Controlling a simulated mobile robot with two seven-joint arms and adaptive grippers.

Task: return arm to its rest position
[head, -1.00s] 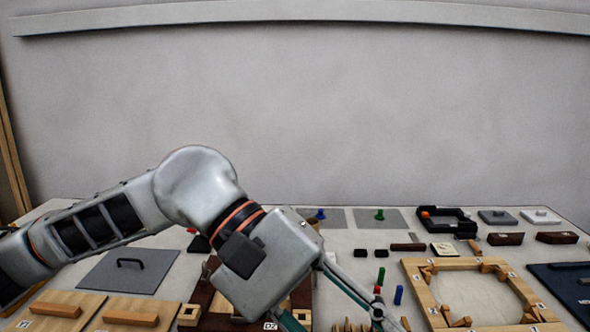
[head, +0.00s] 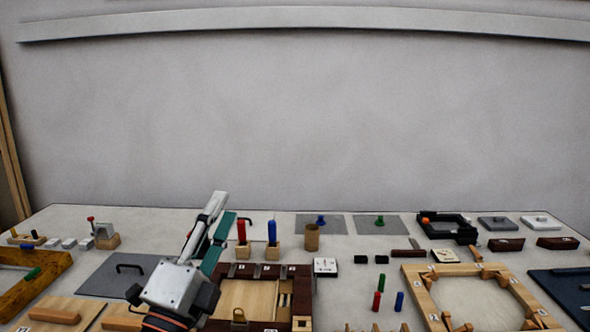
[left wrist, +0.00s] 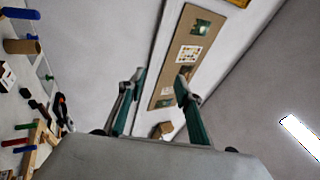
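My left gripper (head: 222,207) points up and away over the left-middle of the table in the head view, with its wrist low at the front. In the left wrist view its two green-and-grey fingers (left wrist: 158,82) stand well apart with nothing between them. It is open and empty. My right arm and gripper do not show in either view.
The table holds a wooden frame with a round opening (head: 425,305), a dark-framed wooden box (head: 303,273), a grey plate with a handle (head: 100,276), and red (head: 241,231) and blue (head: 272,232) handled tools in blocks. The grey wall (head: 300,130) behind is clear.

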